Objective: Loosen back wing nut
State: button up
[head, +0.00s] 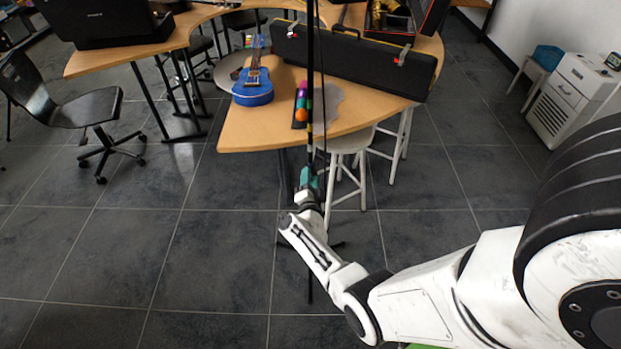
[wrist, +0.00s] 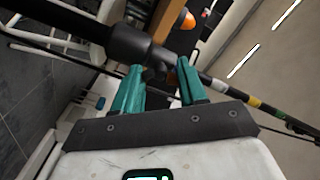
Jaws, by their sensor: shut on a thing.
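A thin black stand (head: 310,60) rises upright in front of the table. Its pole crosses the wrist view diagonally, with a thick black collar (wrist: 128,42) at the upper left. My gripper (head: 309,180) has teal fingers and is at the stand's pole, below table-top height. In the wrist view my gripper (wrist: 160,82) is shut on a small dark piece beside the collar, which I take to be the back wing nut (wrist: 158,72). The fingers cover most of it, so its wings and how far it is turned cannot be told.
A curved wooden table (head: 245,128) stands behind the pole. It holds a blue ukulele (head: 253,88) and a long black case (head: 355,60). White stools (head: 347,143) stand under its right end. A black chair (head: 88,108) is at left. The grey tiled floor nearby is mostly clear.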

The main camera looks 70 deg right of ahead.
jog(key=shift+w+n, duration=0.1)
jog(key=shift+n, duration=0.5)
jog(key=o, duration=0.7)
jog(key=shift+a, duration=0.1)
jog(key=p+v, duration=0.3)
jog(key=v, duration=0.7)
jog(key=shift+a+p, duration=0.35)
